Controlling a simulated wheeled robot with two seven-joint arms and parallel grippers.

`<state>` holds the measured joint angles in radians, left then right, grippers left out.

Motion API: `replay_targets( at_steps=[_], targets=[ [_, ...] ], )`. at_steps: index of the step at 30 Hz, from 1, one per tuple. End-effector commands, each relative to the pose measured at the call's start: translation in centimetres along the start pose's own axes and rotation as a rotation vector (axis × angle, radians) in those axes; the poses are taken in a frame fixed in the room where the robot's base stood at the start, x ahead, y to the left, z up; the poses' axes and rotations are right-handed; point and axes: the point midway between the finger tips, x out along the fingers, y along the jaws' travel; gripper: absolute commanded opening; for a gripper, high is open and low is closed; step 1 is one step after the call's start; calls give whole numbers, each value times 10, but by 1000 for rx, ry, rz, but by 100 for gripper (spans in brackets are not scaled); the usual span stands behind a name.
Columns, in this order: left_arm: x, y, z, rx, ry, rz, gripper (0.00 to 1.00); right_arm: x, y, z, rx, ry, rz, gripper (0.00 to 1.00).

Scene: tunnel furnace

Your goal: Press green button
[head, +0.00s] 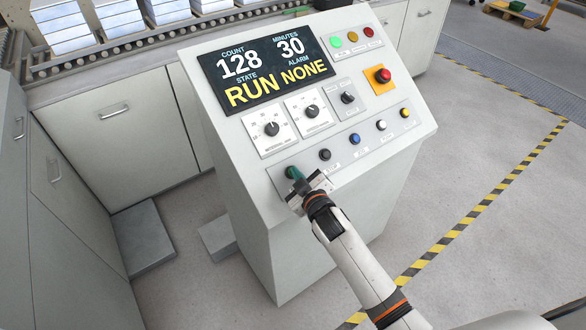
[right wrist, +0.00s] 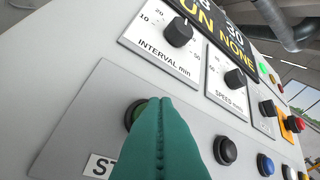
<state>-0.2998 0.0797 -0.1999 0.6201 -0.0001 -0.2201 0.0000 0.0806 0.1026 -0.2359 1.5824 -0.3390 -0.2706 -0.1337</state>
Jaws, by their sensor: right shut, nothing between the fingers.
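The green button (right wrist: 134,113) is at the left end of the bottom button row on the sloped control panel (head: 235,143). In the right wrist view only its left rim shows; the rest is hidden behind my fingers. My right gripper (head: 297,177) is shut and empty, with its teal fingertips over the button. The fingertips also show in the right wrist view (right wrist: 155,108), overlapping the button. I cannot tell whether they touch it or whether it is pushed in. The display (head: 265,65) reads RUN, count 128, alarm NONE. My left gripper is out of view.
Right of the green button sit a black button (head: 325,154), a blue button (head: 354,139), and white and yellow ones. Two dials stand above the row. A red emergency knob (head: 383,75) is at the upper right. Cabinets stand left; floor at right is open.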

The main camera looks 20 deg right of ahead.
Motion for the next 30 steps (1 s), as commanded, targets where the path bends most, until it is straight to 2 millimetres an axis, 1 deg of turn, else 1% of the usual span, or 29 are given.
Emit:
replay_targets(
  at_steps=[1,3,13,16,30],
  targets=[
    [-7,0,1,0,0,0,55,-3,-4,4,0,0,0,0],
    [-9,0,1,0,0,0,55,-5,-5,6,0,-1,-1,0],
    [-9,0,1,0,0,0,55,-6,-5,5,-1,-2,-1,0],
    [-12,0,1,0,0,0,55,-7,-7,7,-1,-2,-1,0],
    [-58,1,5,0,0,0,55,-37,-30,31,-1,-1,-1,0]
  ],
)
